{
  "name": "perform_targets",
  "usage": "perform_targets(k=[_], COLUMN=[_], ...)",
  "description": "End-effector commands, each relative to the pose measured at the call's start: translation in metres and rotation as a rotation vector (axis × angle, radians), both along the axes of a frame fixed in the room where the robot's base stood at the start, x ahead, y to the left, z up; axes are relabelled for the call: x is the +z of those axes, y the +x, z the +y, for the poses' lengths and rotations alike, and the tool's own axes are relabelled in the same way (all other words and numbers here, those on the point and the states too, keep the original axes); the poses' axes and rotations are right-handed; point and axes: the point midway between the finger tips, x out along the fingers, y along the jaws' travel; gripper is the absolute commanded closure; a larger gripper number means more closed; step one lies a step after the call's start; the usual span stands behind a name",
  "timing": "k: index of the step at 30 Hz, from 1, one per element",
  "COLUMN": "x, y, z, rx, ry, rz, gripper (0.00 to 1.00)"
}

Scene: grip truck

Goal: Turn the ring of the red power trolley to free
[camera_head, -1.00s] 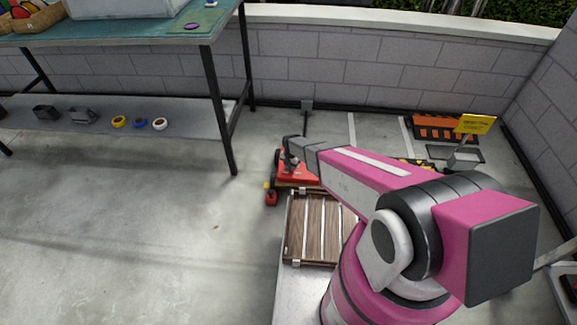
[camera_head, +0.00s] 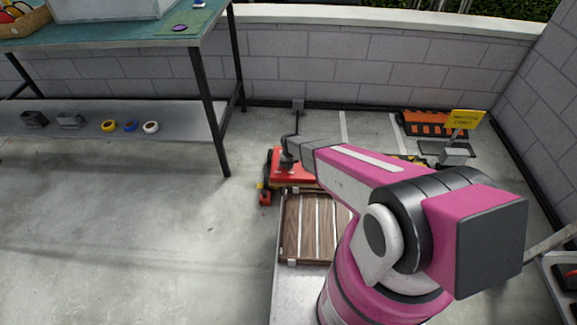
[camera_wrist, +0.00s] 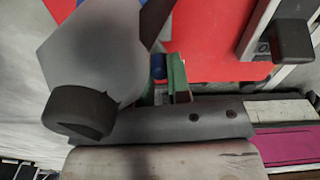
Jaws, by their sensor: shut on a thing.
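The red power trolley (camera_head: 291,178) stands on the floor beyond the wooden slatted deck in the head view. Its red top also fills the upper part of the wrist view (camera_wrist: 215,35). My gripper (camera_head: 288,160) reaches down at the trolley's top. In the wrist view my gripper (camera_wrist: 168,85) is shut, with small green and blue parts between its jaws and the red surface. The ring is mostly hidden by the gripper, and its setting cannot be read. A dark block (camera_wrist: 292,40) on a pale plate with a "0" mark shows at the upper right.
The slatted wooden deck (camera_head: 312,225) lies just in front of the trolley. A workbench (camera_head: 205,45) with a lower shelf stands at left. A yellow sign (camera_head: 466,119) and an orange-black barrier (camera_head: 428,123) stand at the right back. The floor at left is clear.

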Motion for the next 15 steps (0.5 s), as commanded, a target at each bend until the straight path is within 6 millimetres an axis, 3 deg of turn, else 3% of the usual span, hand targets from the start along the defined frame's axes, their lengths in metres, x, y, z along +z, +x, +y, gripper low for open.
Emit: perform_targets(k=[11,12,14,15], x=[0.0005,0.0005,0.0005,0.0005], y=[0.0003,0.0003,0.0003,0.0003], z=[-0.001,-0.001,-0.0009,-0.0009], rx=[0.006,0.006,0.006,0.006], ry=[-0.001,-0.001,-0.001,-0.001], rz=[-0.001,-0.001,-0.001,-0.001], gripper=[1.0,0.79,0.6,0.56])
